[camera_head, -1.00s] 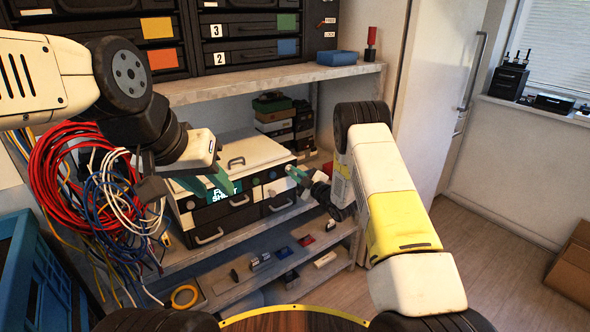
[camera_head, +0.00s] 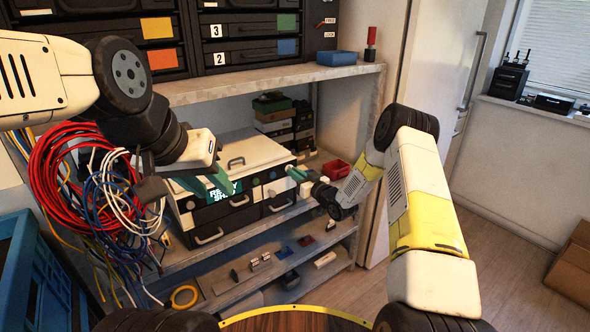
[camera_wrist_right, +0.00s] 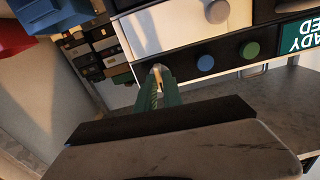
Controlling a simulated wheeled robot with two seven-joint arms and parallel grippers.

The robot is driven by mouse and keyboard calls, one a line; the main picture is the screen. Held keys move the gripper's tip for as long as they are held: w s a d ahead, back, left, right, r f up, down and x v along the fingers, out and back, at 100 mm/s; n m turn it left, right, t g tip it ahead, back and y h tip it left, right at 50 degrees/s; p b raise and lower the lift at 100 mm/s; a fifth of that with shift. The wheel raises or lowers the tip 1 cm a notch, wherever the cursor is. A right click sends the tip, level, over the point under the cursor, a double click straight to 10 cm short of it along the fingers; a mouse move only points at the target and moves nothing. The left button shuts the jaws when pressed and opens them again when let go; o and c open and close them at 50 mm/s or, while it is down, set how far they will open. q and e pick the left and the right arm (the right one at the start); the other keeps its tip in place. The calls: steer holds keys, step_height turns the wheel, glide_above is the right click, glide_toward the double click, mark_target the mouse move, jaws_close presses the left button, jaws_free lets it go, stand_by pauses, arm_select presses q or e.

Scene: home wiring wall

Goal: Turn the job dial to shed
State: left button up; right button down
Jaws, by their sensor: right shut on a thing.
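The white and black cabinet (camera_head: 257,150) stands on the middle shelf. Its lit display (camera_head: 226,192) appears to read READY SHED; part of it also shows upside down in the right wrist view (camera_wrist_right: 301,36). My right gripper (camera_head: 294,173) is at the right end of the dark control strip. In the right wrist view its green fingers (camera_wrist_right: 158,88) are shut on a small pale piece, the job dial (camera_wrist_right: 157,70), mostly hidden by them. A blue button (camera_wrist_right: 205,62) and a green button (camera_wrist_right: 249,50) sit beside it. My left gripper (camera_head: 207,184) is open and empty before the cabinet.
Red, blue and white cable coils (camera_head: 75,175) hang at the left near my left arm. A red bin (camera_head: 336,169) stands right of the cabinet. Open floor (camera_head: 500,255) lies at the right.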

steer(key=shift+m, duration=1.5)
steer(key=shift+f, duration=0.1)
steer(key=c, duration=1.5)
jaws_free()
steer(key=shift+d, duration=0.1)
steer(key=v, duration=0.7)
steer(key=shift+s+d, duration=0.2)
steer(key=shift+s, duration=0.1)
